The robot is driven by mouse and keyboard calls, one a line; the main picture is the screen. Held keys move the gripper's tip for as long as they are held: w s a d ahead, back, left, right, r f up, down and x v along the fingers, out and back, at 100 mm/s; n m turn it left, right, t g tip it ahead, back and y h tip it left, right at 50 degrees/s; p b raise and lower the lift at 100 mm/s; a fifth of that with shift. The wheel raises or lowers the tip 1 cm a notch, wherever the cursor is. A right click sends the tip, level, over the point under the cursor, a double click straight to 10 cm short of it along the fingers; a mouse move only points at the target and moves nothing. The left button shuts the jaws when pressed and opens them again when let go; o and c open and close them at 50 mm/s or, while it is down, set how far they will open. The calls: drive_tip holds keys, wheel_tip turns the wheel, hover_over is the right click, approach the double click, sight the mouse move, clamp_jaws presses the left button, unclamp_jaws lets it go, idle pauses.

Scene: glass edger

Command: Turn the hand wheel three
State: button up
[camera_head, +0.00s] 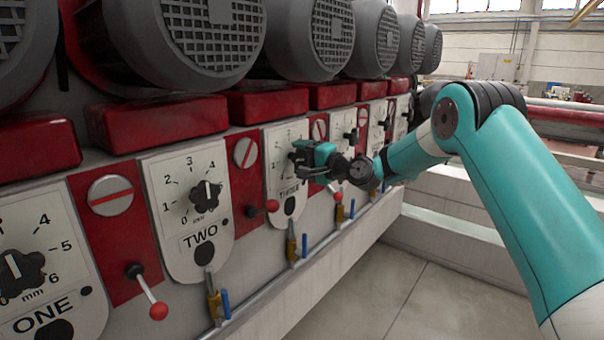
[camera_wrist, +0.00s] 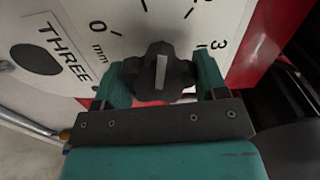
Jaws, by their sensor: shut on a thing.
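Hand wheel three (camera_wrist: 158,74) is a black lobed knob with a white pointer line, on a white dial plate marked THREE (camera_wrist: 110,35). In the wrist view the plate appears turned, with 0, mm and 3 readable around the knob. My gripper (camera_wrist: 160,82) has one teal finger on each side of the knob and is shut on it. In the head view my gripper (camera_head: 304,158) is at the THREE plate (camera_head: 287,205) and hides the knob and part of the scale.
Plates TWO (camera_head: 165,225) and ONE (camera_head: 72,255) with black knobs are to the left. Red-ball levers (camera_head: 272,206) and brass valves (camera_head: 291,243) stick out nearby. Grey motors (camera_head: 310,35) and red blocks (camera_head: 268,103) overhang the panel. The floor (camera_head: 440,305) at the right is clear.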

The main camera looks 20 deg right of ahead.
drive_tip(key=shift+n+b, duration=1.9)
drive_tip(key=shift+b, duration=0.15)
drive_tip(key=shift+r, duration=0.1)
drive_tip(key=o, duration=0.9)
drive_tip(key=shift+o, duration=0.2)
drive_tip(key=b+v, duration=0.4)
drive_tip(key=v, duration=1.3)
drive_tip(key=shift+s+d, duration=0.15)
